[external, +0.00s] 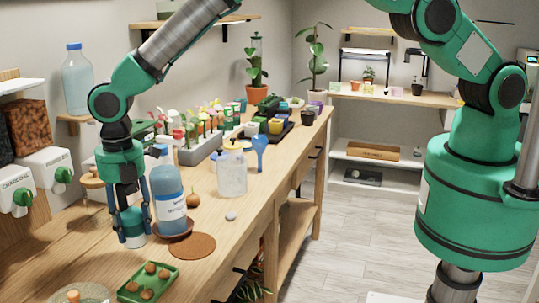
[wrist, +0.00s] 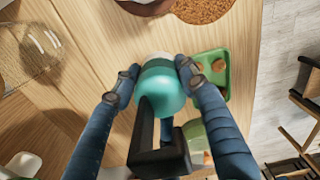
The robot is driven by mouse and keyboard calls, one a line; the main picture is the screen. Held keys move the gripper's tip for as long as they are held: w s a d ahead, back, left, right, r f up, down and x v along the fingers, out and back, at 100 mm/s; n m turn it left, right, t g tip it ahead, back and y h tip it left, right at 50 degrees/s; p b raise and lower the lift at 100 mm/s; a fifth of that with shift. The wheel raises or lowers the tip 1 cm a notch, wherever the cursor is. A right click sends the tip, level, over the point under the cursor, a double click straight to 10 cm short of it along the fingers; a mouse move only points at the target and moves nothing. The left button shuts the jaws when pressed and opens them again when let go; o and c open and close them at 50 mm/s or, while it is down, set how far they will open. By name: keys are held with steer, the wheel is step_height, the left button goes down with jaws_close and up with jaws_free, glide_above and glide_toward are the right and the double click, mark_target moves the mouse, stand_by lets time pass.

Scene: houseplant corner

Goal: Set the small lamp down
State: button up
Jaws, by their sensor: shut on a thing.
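My gripper (external: 133,238) is low over the wooden bench at the left of the external view, pointing down beside a blue bottle. In the wrist view its two blue fingers (wrist: 160,68) are shut on the small lamp (wrist: 163,92), a teal rounded body with a pale end and a black square bracket. The fingers press on opposite sides of the body.
A green tray (external: 130,290) of brown balls and a clear glass piece (wrist: 25,55) lie nearby. The bench front right of the cork mat is bare.

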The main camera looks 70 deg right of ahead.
steer(key=shift+w+a+f, duration=0.1)
steer(key=shift+w+a, duration=0.45)
steer(key=shift+w, duration=0.45)
steer(key=shift+w+a+f, duration=0.1)
steer(key=shift+w+a, duration=0.5)
steer(key=shift+w, duration=0.4)
steer(key=shift+w+a+f, duration=0.1)
steer(key=shift+w+a, duration=0.45)
steer(key=shift+w, duration=0.45)
steer(key=shift+f, duration=1.75)
steer(key=shift+f, duration=0.1)
steer(key=o, duration=1.5)
step_height(320, 180, up, 12)
steer(key=shift+r, duration=0.1)
